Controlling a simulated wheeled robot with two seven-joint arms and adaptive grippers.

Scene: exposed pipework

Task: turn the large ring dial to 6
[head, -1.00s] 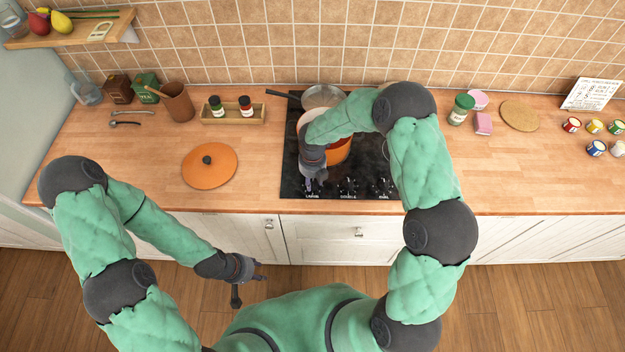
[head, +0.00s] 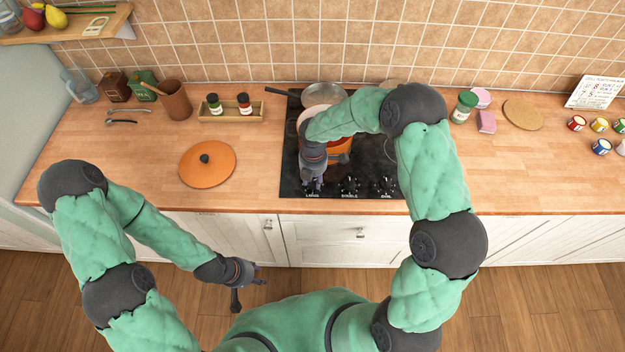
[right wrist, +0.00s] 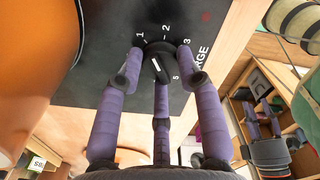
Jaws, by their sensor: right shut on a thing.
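The large ring dial (right wrist: 158,62) is a black knob with a white mark, at the front left of the black cooktop. In the right wrist view the numbers 1, 2, 3 and 5 show around it, with part of the word LARGE beside it. A 6 is not visible, and I cannot tell exactly which number the mark meets. My right gripper (head: 312,184) has its purple fingers around the dial and is shut on it. In the head view the gripper hides most of the dial. My left gripper (head: 250,278) hangs open and empty in front of the cabinets.
Two more knobs (head: 349,186) sit to the right on the cooktop (head: 296,160). An orange pot (head: 338,150) stands just behind my right gripper, with a pan (head: 323,94) behind it. An orange lid (head: 207,164) lies on the counter at left.

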